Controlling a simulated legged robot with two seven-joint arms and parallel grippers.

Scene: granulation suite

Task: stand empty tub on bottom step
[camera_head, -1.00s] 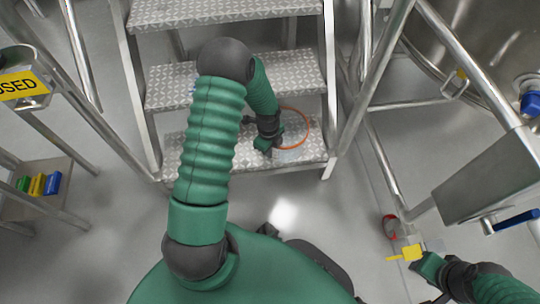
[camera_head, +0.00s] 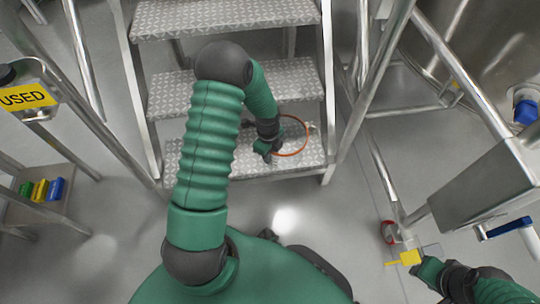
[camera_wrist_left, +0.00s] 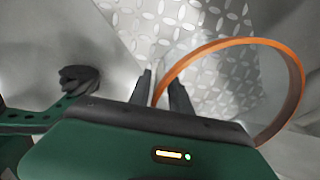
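An orange ring (camera_head: 305,138), which looks like the rim of a clear tub, is at the bottom step (camera_head: 250,157). The tub's body is too faint to make out. My left gripper (camera_head: 266,152) is down at the ring's left side. In the left wrist view its two fingers (camera_wrist_left: 162,88) stand apart, with the orange band (camera_wrist_left: 297,75) passing between them and looping to the right over the tread plate. I cannot tell whether the fingers touch the band. My right gripper (camera_head: 425,268) is low on the right beside a yellow piece (camera_head: 410,258); its fingers are unclear.
Two higher steps (camera_head: 235,87) rise behind, between metal side rails. A stand with a yellow USED sign (camera_head: 28,97) and small coloured blocks (camera_head: 40,189) is on the left. A steel vessel (camera_head: 475,45) and a red ring-shaped item (camera_head: 389,231) are on the right.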

